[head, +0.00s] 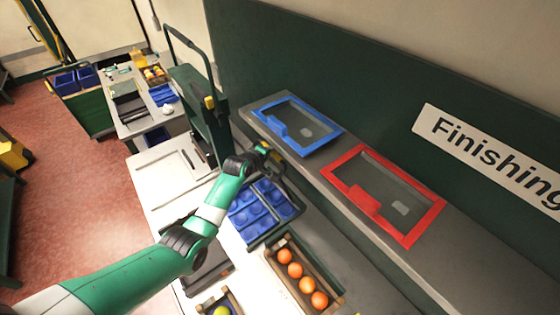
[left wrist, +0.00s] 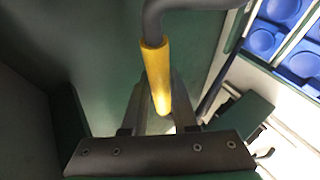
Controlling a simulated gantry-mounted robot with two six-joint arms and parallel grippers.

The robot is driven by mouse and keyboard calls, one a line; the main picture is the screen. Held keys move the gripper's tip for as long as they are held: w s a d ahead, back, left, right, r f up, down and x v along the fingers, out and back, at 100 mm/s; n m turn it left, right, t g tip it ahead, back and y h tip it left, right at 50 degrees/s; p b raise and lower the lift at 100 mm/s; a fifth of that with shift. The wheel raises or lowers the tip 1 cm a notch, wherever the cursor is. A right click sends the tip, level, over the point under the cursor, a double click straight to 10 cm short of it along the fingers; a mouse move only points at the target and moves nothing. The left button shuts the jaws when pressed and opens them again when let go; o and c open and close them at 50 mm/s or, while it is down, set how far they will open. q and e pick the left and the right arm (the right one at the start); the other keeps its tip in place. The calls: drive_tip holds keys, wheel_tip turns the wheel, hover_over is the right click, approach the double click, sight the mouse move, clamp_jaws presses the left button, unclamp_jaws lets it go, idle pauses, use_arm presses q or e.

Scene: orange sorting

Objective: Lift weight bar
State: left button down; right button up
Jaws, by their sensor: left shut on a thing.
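The weight bar appears in the left wrist view as a dark grey bent bar (left wrist: 190,5) with a yellow grip (left wrist: 153,62). My left gripper (left wrist: 158,105) is shut on the yellow grip, one finger on each side of it. In the head view my left gripper (head: 263,150) is at the far end of my green arm, beyond the blue tray. A little yellow shows at its fingers, and most of the bar is hidden there. My right gripper is not in view.
A blue-framed panel (head: 263,106) and a red-framed panel (head: 338,168) lie on the grey ledge. A blue tray with round cups (head: 245,217) and a wooden crate of oranges (head: 327,278) are on the bench. A dark green stand (head: 193,92) rises beyond my gripper.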

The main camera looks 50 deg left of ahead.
use_arm(q)
drive_tip(key=shift+w, duration=0.3)
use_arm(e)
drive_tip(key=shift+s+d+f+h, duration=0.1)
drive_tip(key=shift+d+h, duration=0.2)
use_arm(q)
drive_tip(key=c, duration=1)
unclamp_jaws()
drive_tip(key=p+v, duration=0.5)
drive_tip(key=v, duration=0.6)
drive_tip(key=shift+s+d+r, duration=0.1)
drive_tip(key=shift+s+r, duration=0.1)
drive_tip(key=shift+s, duration=0.05)
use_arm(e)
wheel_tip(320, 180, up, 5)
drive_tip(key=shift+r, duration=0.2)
